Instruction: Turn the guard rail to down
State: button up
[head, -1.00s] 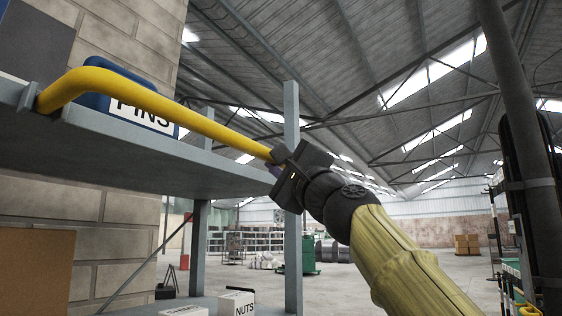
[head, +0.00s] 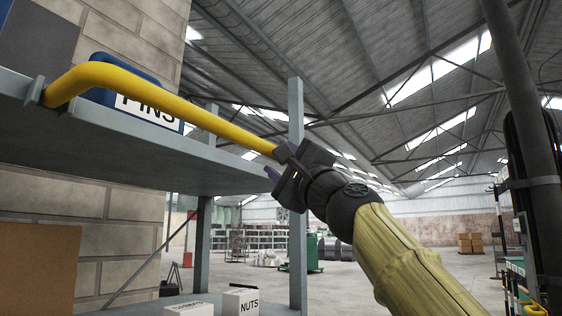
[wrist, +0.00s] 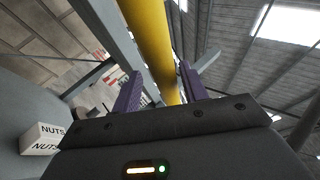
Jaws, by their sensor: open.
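The guard rail (head: 165,105) is a yellow bar that bends up from a bracket on the shelf's front edge at the left. It runs above the shelf edge to the right, toward my gripper (head: 278,162). My gripper is open, with its purple fingers apart at the rail's right part. In the wrist view the rail (wrist: 150,40) passes between the two fingers of the gripper (wrist: 158,88), with a gap on the left side. The rail's far right end is hidden by the gripper.
The grey shelf (head: 130,160) carries a blue bin labelled PINS (head: 150,106) behind the rail. A grey post (head: 297,210) stands close behind my gripper. A white NUTS box (head: 241,302) sits lower down. Open hall floor lies to the right.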

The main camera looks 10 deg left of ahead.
jog(key=b+v, duration=1.2)
jog(key=v, duration=0.5)
jog(key=shift+s+f+b, duration=0.15)
jog(key=shift+b, duration=0.15)
jog(key=shift+f, duration=0.1)
